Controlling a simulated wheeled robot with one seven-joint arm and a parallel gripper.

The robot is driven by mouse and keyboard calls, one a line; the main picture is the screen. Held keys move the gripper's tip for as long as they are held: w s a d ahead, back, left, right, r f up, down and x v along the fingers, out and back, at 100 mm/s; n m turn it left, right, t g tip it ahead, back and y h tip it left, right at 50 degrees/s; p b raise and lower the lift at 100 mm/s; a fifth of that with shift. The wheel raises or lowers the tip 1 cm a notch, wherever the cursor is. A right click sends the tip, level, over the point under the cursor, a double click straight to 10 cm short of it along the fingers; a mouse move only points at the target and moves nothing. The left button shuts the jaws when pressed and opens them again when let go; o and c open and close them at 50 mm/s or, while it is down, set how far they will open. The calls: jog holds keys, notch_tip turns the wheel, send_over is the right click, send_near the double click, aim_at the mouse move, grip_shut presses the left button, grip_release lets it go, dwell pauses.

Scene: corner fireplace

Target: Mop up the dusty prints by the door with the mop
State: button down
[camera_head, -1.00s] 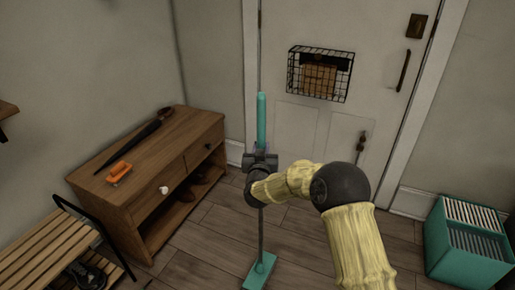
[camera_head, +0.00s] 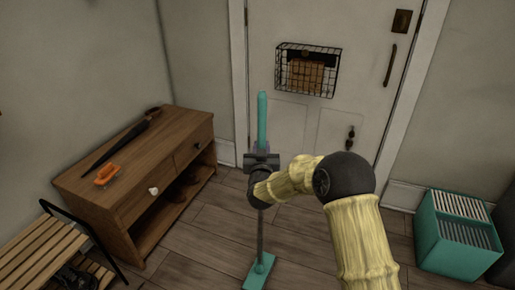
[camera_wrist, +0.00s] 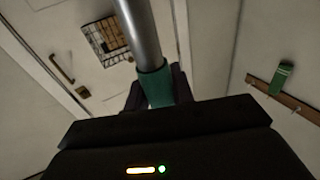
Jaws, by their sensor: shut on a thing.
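The mop (camera_head: 261,228) has a teal grip, a grey pole and a flat teal head (camera_head: 259,272) at the bottom edge of the head view. My gripper (camera_head: 261,161) is shut on the mop's upper pole, which stands upright. In the wrist view the pole (camera_wrist: 141,38) and its green sleeve (camera_wrist: 157,87) run between the fingers. The white door (camera_head: 310,117) is behind the mop, with a wire basket on it. I cannot make out any dusty prints on the floor. Whether the mop head touches the floor is unclear.
A wooden cabinet (camera_head: 128,205) with a long dark object and an orange brush (camera_head: 107,174) on top stands left. A slatted bench (camera_head: 38,258) is at the lower left. A teal slatted bin (camera_head: 455,240) is at the right. Plank floor (camera_head: 215,232) between them is clear.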

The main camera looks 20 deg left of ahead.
jog(key=shift+d, duration=1.25)
jog(key=shift+d+b, duration=0.65)
jog(key=shift+d, duration=1.25)
jog(key=shift+d+b, duration=0.55)
jog(key=shift+d, duration=1.45)
jog(key=shift+d+b, duration=0.5)
jog(key=shift+d, duration=1.6)
